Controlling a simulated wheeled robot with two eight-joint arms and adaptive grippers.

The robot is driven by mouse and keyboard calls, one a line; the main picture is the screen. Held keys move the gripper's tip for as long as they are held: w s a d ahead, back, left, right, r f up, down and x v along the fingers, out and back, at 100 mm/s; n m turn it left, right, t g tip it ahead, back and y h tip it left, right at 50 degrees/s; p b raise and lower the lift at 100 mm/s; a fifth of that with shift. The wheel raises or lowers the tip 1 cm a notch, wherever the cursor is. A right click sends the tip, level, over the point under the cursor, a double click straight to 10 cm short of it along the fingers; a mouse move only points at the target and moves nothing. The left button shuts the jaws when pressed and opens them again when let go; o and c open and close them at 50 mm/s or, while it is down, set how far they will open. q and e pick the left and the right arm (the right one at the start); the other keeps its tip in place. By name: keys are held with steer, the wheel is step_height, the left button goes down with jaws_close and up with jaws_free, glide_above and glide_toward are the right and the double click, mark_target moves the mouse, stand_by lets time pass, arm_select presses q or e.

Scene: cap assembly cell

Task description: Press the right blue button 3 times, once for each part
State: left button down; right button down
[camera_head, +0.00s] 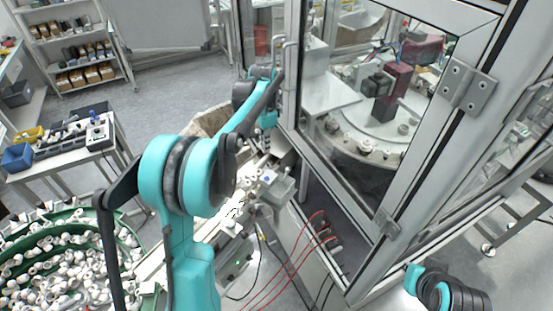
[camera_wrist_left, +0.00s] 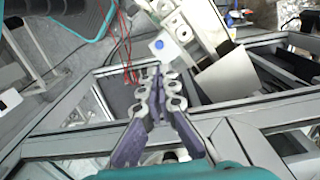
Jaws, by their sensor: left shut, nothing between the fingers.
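A round blue button (camera_wrist_left: 159,43) sits on a small white box in the left wrist view, just above my fingertips in the picture. My left gripper (camera_wrist_left: 157,74) is shut and empty, its grey and purple fingers pointing toward the box. A small gap shows between fingertips and button; I cannot tell the height between them. In the head view my left arm reaches to the machine's corner post, with the gripper (camera_head: 266,142) small and partly hidden above the conveyor equipment. The button is not clear there. Only part of my right arm shows at lower right; its gripper is out of view.
A glass-doored machine cabinet (camera_head: 385,215) with metal frames stands close on the right. Red cables (camera_head: 300,245) hang below it. A green bowl of white parts (camera_head: 62,262) is at lower left. A table (camera_head: 72,143) with bins stands behind it.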

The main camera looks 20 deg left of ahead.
mark_target(267, 178)
stand_by(0.3)
arm_select(q)
step_height(267, 178, down, 14)
steer(key=shift+r+p, duration=0.1)
steer(key=shift+p, duration=0.5)
